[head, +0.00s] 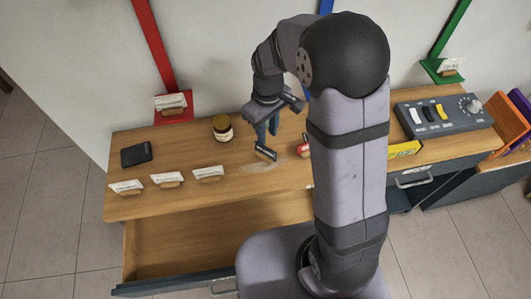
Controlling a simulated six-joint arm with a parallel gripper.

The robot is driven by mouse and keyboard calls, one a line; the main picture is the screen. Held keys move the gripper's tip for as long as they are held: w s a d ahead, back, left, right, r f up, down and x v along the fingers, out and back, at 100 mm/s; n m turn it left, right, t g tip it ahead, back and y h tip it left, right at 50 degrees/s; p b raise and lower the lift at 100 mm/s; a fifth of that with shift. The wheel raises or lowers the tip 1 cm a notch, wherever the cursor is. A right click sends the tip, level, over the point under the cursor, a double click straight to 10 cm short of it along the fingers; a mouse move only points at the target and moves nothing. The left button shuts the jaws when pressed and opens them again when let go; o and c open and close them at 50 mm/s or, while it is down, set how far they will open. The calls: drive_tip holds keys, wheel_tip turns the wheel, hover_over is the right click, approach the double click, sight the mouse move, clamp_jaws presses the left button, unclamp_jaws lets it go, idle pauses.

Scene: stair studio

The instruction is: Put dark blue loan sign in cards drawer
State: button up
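My gripper (266,138) points down over the middle of the wooden desk top. Its bluish-dark fingers are just above a small dark sign with a pale edge (265,154), which looks like the dark blue loan sign. I cannot tell whether the fingers touch it, and their gap is too small to judge. A wide wooden drawer (190,245) is pulled open below the desk's front left edge. Its visible floor is bare, and my arm hides its right end. No label shows on it, so I cannot tell if it is the cards drawer.
Three white cards on wooden holders (167,180) stand along the front left edge. A black wallet-like item (136,154) and a jar (222,127) lie behind them. A red item (304,149) is partly behind my arm. A switch panel (444,115) and yellow box (403,149) are at right.

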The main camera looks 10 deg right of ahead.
sight(265, 147)
drive_tip(key=shift+s+n, duration=0.15)
drive_tip(key=shift+n, duration=1.15)
drive_tip(key=shift+a+f+p, duration=0.15)
drive_tip(key=shift+f+p, duration=0.45)
drive_tip(key=shift+f, duration=0.85)
drive_tip(key=shift+a+f+p, duration=0.15)
drive_tip(key=shift+f+p, duration=0.4)
drive_tip(key=shift+f, duration=1.65)
clamp_jaws()
